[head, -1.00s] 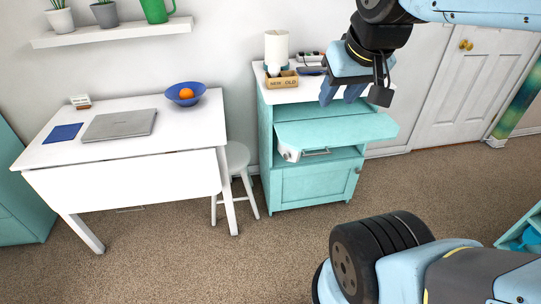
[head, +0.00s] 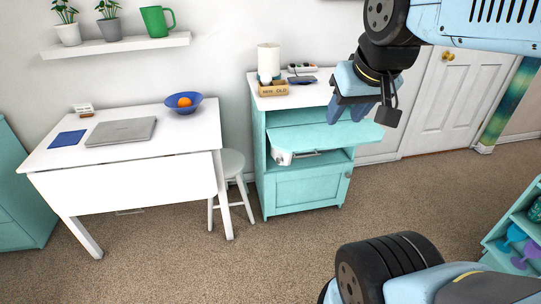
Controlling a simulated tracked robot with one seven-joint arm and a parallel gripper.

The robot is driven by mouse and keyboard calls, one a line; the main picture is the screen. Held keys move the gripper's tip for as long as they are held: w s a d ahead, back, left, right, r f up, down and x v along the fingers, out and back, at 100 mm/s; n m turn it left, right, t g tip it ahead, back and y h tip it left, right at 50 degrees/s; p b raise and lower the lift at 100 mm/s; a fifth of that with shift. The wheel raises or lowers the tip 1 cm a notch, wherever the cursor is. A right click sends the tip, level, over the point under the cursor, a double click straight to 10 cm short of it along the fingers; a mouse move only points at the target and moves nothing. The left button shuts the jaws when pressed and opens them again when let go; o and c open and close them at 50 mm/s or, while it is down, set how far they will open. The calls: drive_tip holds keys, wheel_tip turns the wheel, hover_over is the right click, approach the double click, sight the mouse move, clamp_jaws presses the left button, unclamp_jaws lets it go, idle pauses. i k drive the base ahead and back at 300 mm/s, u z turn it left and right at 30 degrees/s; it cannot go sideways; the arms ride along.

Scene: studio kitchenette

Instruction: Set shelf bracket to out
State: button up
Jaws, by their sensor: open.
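A teal cabinet (head: 310,189) stands against the wall, with a teal shelf board (head: 322,138) jutting out from its upper front. A white part (head: 283,157) and a metal bar (head: 308,154) show just under the board. I cannot tell whether either is the shelf bracket; no bracket is clearly seen. My gripper (head: 348,109) is open and empty, its blue fingers pointing down. In the picture it overlaps the back of the shelf board and the white cabinet top. I cannot tell its distance from them.
A white holder (head: 269,62), wooden box (head: 273,89) and power strip (head: 302,68) stand on the cabinet. A stool (head: 232,162) and a white table (head: 60,152) with a hanging leaf are at left. Carpet in front is clear. A teal shelf unit (head: 497,250) is at right.

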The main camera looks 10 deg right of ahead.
sight(282, 158)
drive_tip(key=z, duration=0.05)
drive_tip(key=i, duration=0.9)
drive_tip(key=u, duration=0.05)
